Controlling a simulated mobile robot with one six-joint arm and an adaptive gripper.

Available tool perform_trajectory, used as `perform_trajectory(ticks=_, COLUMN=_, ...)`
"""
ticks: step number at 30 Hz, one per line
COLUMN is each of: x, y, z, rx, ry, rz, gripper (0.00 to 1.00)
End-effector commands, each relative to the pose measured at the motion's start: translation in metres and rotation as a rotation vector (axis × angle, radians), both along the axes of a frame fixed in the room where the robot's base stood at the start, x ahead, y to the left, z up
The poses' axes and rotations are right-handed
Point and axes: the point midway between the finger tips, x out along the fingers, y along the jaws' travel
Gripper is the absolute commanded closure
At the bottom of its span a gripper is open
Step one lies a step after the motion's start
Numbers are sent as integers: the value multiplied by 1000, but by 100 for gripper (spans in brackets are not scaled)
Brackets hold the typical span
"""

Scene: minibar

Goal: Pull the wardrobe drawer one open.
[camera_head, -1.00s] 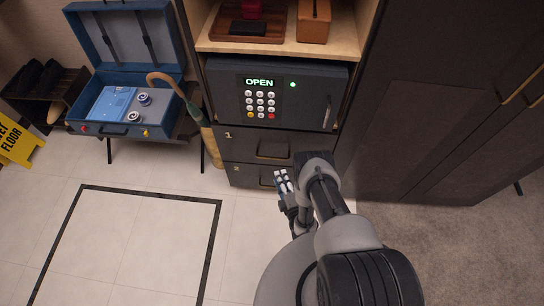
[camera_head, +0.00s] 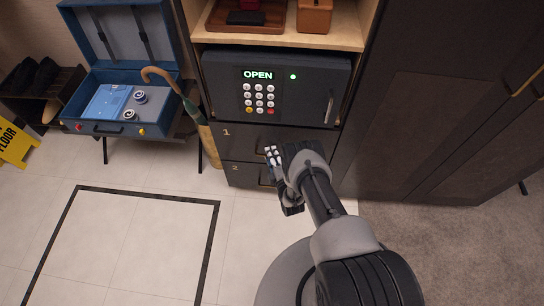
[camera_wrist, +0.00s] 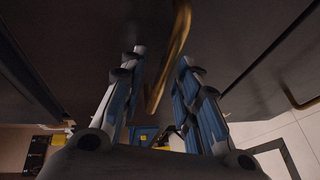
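Drawer one (camera_head: 240,141), a dark panel marked "1", is shut below the safe. Its brass handle is mostly hidden behind my gripper (camera_head: 272,156) in the head view. The wrist view shows a brass handle (camera_wrist: 181,28) running between and just beyond my two fingers (camera_wrist: 163,60). The fingers are apart, and the gripper is open. I cannot tell whether they touch the handle. Drawer two (camera_head: 238,176), marked "2", is shut directly below.
The safe (camera_head: 303,88) above shows "OPEN", and its door looks shut. An umbrella (camera_head: 197,112) leans at the cabinet's left side, beside a blue open suitcase (camera_head: 108,128) on a stand. Tall dark wardrobe doors (camera_head: 440,125) stand to the right. The pale floor in front is clear.

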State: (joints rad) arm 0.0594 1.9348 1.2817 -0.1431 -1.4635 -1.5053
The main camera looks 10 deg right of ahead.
Motion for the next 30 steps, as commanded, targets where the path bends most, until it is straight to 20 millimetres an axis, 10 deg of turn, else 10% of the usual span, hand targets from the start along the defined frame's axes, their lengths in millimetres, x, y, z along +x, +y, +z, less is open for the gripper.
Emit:
perform_trajectory(ticks=14, x=-1, y=0, z=0, rx=0, ry=0, rz=0, gripper=100)
perform_trajectory(ticks=30, x=-1, y=0, z=0, rx=0, ry=0, rz=0, gripper=100)
